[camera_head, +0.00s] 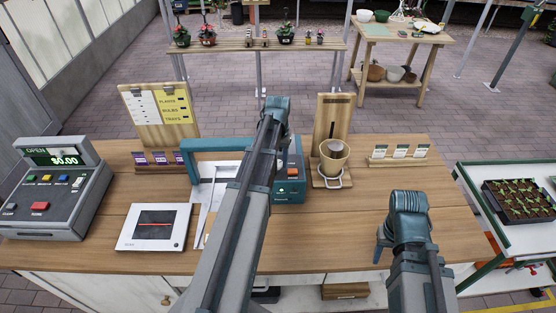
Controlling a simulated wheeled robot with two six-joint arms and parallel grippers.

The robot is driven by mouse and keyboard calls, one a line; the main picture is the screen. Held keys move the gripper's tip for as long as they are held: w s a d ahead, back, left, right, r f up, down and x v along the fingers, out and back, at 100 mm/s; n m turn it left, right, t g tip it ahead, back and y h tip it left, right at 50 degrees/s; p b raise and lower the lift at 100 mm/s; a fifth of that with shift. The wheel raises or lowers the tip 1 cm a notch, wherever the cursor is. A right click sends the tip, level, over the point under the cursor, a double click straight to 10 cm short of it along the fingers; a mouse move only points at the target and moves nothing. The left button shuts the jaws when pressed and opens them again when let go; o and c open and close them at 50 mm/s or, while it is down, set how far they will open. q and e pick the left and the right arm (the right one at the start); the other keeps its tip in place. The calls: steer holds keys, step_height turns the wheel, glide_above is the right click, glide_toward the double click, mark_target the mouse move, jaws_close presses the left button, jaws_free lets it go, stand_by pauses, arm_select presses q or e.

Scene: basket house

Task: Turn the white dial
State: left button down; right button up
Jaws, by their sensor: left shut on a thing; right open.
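I see no white dial that I can make out. A teal machine (290,190) with an orange button stands at the middle of the wooden counter (340,235), partly behind my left arm. My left arm reaches up across the counter in front of this machine. Its gripper fingers are hidden behind the arm, so I cannot see what they touch. My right gripper (381,249) is low over the right part of the counter, mostly covered by its own wrist. It is open and apart from the things on the counter.
A cash register (55,190) and a white scale (153,227) are at the left. Card holders (399,156) stand along the back. A seedling cart (515,200) is at the right. The counter's right end is clear.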

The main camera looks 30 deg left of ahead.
mark_target(278, 163)
arm_select(q)
steer(key=shift+m, duration=0.5)
stand_by(0.3)
steer(key=shift+c, duration=1.8)
jaws_free()
steer(key=shift+r, duration=0.1)
step_height(278, 163, up, 14)
steer(key=p, duration=1.3)
steer(key=shift+f+p, duration=0.2)
steer(key=shift+p, duration=0.2)
